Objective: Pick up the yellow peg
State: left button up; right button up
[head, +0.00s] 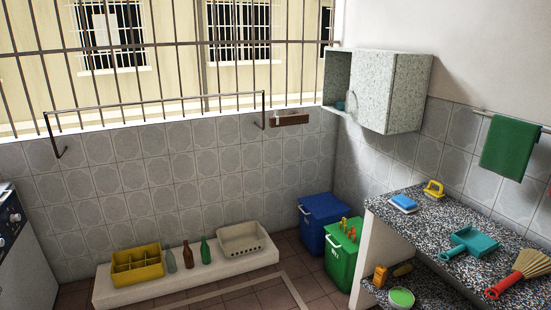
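No yellow peg can be made out for sure. Several small orange-red and yellowish upright things (349,229) stand on the green bin (341,259); they are too small to tell whether one is a yellow peg. A yellow object with a handle-like loop (434,188) sits at the back of the speckled counter (440,220); it looks more like a scrubbing brush than a peg. Neither of my grippers shows in the head view.
A blue bin (322,222) stands behind the green bin. The counter also holds a blue-and-white sponge-like block (403,203), a teal dustpan (470,242) and a red-handled brush (522,272). A yellow crate (137,264) and bottles stand on the low ledge (185,284).

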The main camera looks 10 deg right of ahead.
aim_at(343, 223)
jog(key=i+j+z, duration=0.2)
jog(key=i+z, duration=0.3)
jog(key=i+j+z, duration=0.85)
jog(key=i+j, duration=0.25)
jog(key=i, duration=0.3)
jog(key=i+j+z, duration=0.45)
jog(key=i+j, duration=0.45)
